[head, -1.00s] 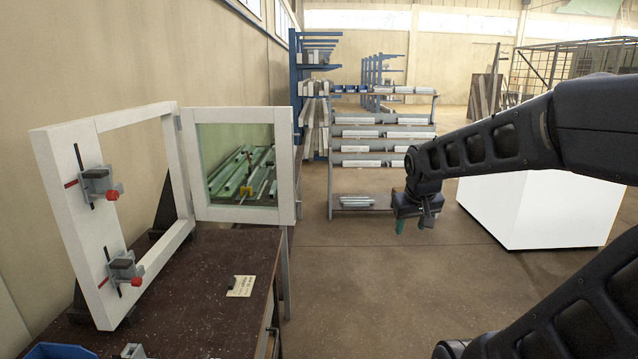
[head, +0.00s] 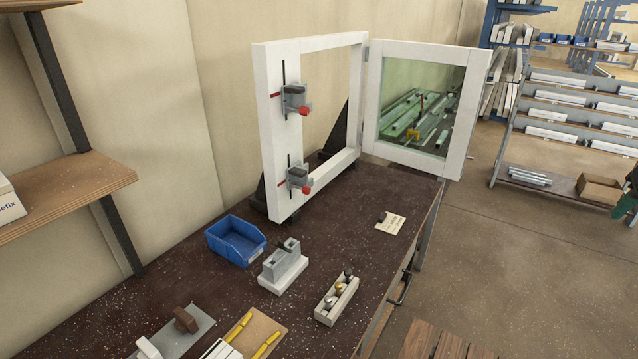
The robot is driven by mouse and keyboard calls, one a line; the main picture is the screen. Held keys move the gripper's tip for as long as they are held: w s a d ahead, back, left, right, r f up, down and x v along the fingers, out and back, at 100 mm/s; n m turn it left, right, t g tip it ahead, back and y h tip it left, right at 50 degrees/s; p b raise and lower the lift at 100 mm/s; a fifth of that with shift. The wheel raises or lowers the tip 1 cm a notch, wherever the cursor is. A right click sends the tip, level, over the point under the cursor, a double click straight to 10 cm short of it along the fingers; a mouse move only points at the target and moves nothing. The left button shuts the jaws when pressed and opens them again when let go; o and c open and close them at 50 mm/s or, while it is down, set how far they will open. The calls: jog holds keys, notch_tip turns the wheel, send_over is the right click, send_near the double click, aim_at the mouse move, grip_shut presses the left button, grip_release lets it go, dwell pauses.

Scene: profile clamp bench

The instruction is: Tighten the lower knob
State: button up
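The lower knob (head: 306,186) is red and sits on the lower grey clamp (head: 297,174), on the left upright of the white frame (head: 263,130). The clamp sits at a dark vertical slot with a red mark beside it. A matching upper knob (head: 305,110) is on the upper grey clamp (head: 293,97). Whether either knob is tight cannot be told.
The frame stands on a dark bench (head: 330,222); its glazed sash (head: 478,110) is swung open to the right. A blue bin (head: 235,241), a grey block fixture (head: 283,268) and a small holder (head: 336,301) stand in front. Open floor (head: 500,260) lies right of the bench.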

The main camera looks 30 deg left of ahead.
jog(key=w+a+r+n+y, duration=0.25)
jog(key=w+a+n, duration=0.25)
jog(key=w+a, duration=0.7)
jog(key=a+n+g, duration=0.1)
jog(key=a+n, duration=0.1)
jog(key=a, duration=1)
jog(key=n+g+y, duration=0.2)
jog(key=n+g, duration=0.2)
jog(key=n, duration=0.5)
send_near(309, 188)
jog(key=shift+h, duration=0.35)
jog(key=x, duration=0.9)
jog(key=shift+s+a+r, duration=0.1)
jog(key=shift+a, duration=0.2)
jog(key=c, duration=1)
